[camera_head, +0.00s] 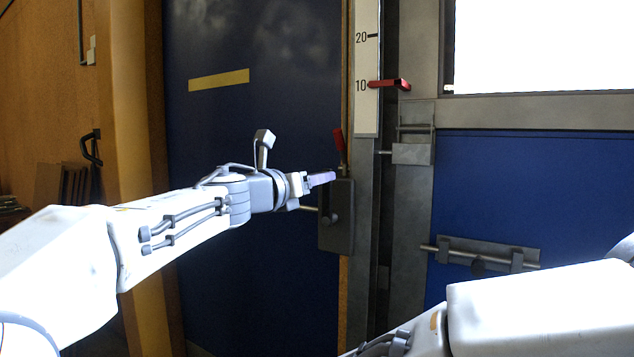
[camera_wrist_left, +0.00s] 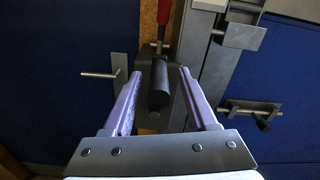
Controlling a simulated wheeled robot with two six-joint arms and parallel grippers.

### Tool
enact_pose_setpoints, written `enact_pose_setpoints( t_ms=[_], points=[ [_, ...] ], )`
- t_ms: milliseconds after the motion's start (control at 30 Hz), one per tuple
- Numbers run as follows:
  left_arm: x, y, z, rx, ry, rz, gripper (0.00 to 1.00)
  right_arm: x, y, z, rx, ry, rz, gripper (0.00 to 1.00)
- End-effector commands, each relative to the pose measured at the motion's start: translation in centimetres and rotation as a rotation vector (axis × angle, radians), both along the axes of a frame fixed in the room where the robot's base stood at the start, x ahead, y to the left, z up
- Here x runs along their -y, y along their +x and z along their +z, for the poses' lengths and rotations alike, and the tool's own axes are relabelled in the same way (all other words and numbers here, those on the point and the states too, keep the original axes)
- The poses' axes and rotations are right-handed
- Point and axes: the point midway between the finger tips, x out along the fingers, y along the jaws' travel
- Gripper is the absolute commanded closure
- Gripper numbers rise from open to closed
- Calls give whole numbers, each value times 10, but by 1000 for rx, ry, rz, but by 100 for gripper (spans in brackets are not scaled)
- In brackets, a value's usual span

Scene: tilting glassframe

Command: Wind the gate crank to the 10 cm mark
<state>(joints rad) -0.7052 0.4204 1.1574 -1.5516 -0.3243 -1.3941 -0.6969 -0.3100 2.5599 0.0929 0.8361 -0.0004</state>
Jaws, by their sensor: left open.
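A white scale strip (camera_head: 367,70) stands upright by the blue door, with marks 20 and 10. A red pointer (camera_head: 388,84) has its tip level with the 10 mark. Below the strip is a dark grey crank box (camera_head: 340,235) with a small red lever (camera_head: 338,142) standing above it. A dark cylindrical crank handle (camera_wrist_left: 160,85) juts toward the left wrist camera. My left gripper (camera_head: 322,179) is open in front of the box; in the wrist view its pale fingers (camera_wrist_left: 163,95) flank the handle with gaps visible. My right gripper is out of view.
A grey latch (camera_head: 413,153) and a sliding bolt (camera_head: 485,255) are on the frame and blue panel at right. A metal lever (camera_wrist_left: 98,75) projects left of the crank. My right forearm crosses the lower right corner.

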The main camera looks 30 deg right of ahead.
Motion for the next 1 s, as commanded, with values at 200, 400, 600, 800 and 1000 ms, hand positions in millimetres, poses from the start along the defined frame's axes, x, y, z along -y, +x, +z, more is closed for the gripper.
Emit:
enact_pose_setpoints(
  t_ms=[200,400,600,800,1000],
  points=[
    [-37,-22,-3,3,-1,1,42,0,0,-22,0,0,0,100],
    [-66,-40,-1,1,-2,0,42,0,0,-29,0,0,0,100],
    [-77,-48,0,1,-1,-2,42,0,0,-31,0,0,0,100],
    [-78,-48,0,0,0,-2,42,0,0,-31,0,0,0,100],
    [-78,-48,0,0,0,-2,42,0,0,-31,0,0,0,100]
  ],
)
